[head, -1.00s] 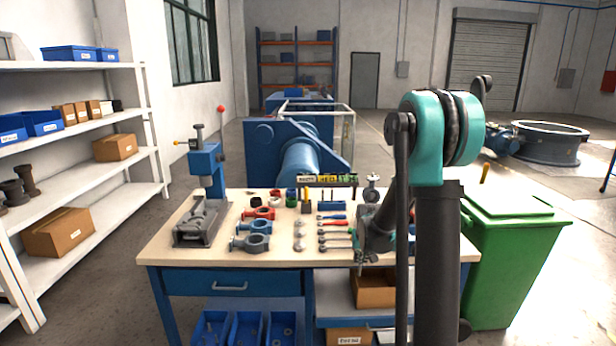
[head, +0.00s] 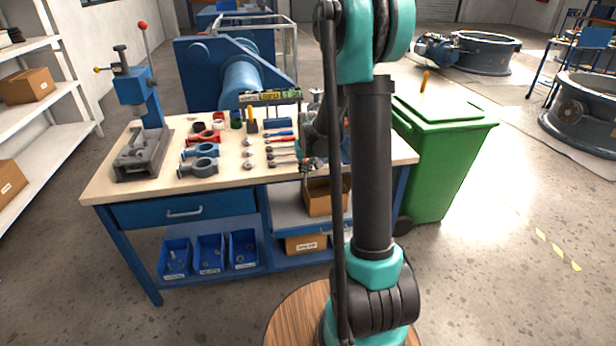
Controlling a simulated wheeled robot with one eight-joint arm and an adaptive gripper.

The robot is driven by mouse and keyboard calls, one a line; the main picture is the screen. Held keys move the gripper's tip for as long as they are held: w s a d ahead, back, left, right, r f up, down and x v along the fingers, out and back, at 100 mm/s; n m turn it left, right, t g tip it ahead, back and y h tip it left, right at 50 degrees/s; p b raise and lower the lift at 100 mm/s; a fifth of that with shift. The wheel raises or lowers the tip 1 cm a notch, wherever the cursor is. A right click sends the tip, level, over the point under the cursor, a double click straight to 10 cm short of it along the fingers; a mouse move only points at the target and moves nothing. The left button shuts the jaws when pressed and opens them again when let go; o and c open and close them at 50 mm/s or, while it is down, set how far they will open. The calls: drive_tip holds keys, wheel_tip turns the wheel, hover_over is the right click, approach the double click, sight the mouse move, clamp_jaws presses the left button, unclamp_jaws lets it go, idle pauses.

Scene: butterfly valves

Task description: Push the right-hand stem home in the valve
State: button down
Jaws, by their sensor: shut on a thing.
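My gripper (head: 309,166) is low over the right front part of the workbench (head: 225,192), partly hidden by my own arm. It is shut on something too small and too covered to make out. I cannot pick out the right-hand stem or tell how deep it sits. Small ring-shaped valve bodies, one red (head: 204,138), one blue (head: 203,150) and one grey (head: 198,167), lie on the bench left of my gripper, apart from it. A grey metal part (head: 318,97) shows at the back right of the bench, mostly behind my arm.
A press (head: 142,120) stands at the bench's left end. Hand tools (head: 280,147) lie just left of my gripper, with a small rack (head: 270,97) behind. A green bin (head: 445,150) stands right of the bench. The floor at the right front is open.

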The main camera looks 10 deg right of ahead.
sight(305, 162)
drive_tip(key=shift+r, duration=3.25)
